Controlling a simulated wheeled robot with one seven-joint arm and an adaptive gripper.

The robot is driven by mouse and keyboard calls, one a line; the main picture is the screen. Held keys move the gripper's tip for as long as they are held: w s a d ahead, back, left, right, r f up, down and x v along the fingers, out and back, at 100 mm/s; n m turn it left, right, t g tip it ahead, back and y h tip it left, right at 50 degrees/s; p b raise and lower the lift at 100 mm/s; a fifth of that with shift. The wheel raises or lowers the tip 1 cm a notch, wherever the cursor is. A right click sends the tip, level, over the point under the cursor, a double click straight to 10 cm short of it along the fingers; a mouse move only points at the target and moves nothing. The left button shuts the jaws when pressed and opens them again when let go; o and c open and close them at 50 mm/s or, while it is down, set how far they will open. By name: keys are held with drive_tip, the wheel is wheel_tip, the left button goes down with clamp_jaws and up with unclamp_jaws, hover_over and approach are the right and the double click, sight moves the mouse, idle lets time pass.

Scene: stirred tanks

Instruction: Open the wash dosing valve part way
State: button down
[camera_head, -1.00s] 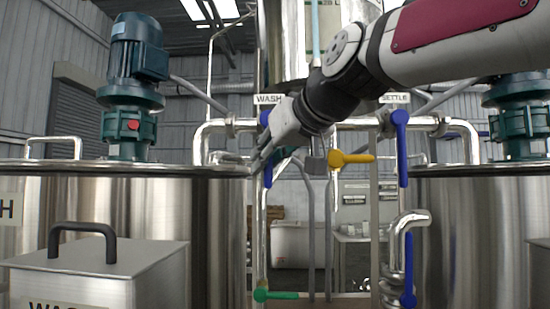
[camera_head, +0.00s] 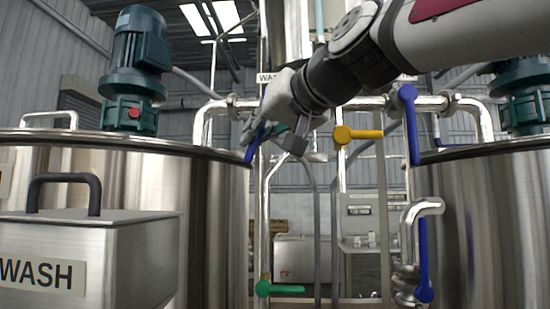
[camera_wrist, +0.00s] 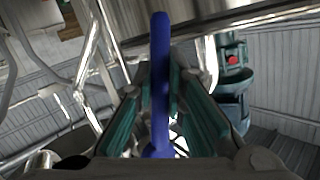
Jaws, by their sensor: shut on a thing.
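The WASH sign (camera_head: 266,78) is partly covered by my gripper in the head view. Under it is the blue lever (camera_head: 251,152) of the wash dosing valve, its free end tilted down and to the left. My gripper (camera_head: 264,132) is shut on this lever, hiding its upper part and pivot. In the wrist view the blue lever (camera_wrist: 160,45) runs between the two green-padded fingers of my gripper (camera_wrist: 161,100) and sticks out beyond them.
A yellow lever (camera_head: 358,134) points right close beside my gripper. A long blue lever (camera_head: 410,120) hangs farther right. A green lever (camera_head: 280,289) is low on the pipes. Steel tanks stand left (camera_head: 215,190) and right (camera_head: 480,210). A WASH-labelled box (camera_head: 140,255) is front left.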

drive_tip(key=a+m+t+y+b, duration=0.1)
drive_tip(key=b, duration=0.2)
drive_tip(key=shift+a+r+m, duration=0.15)
drive_tip(key=shift+m, duration=0.15)
drive_tip(key=shift+a+r+m+b, duration=0.2)
drive_tip(key=shift+r+m+b, duration=0.1)
drive_tip(key=shift+b, duration=0.35)
drive_tip(key=shift+t, duration=0.3)
drive_tip(key=c, duration=1.6)
unclamp_jaws()
drive_tip(key=v, duration=1.2)
drive_tip(key=shift+w+f, duration=0.1)
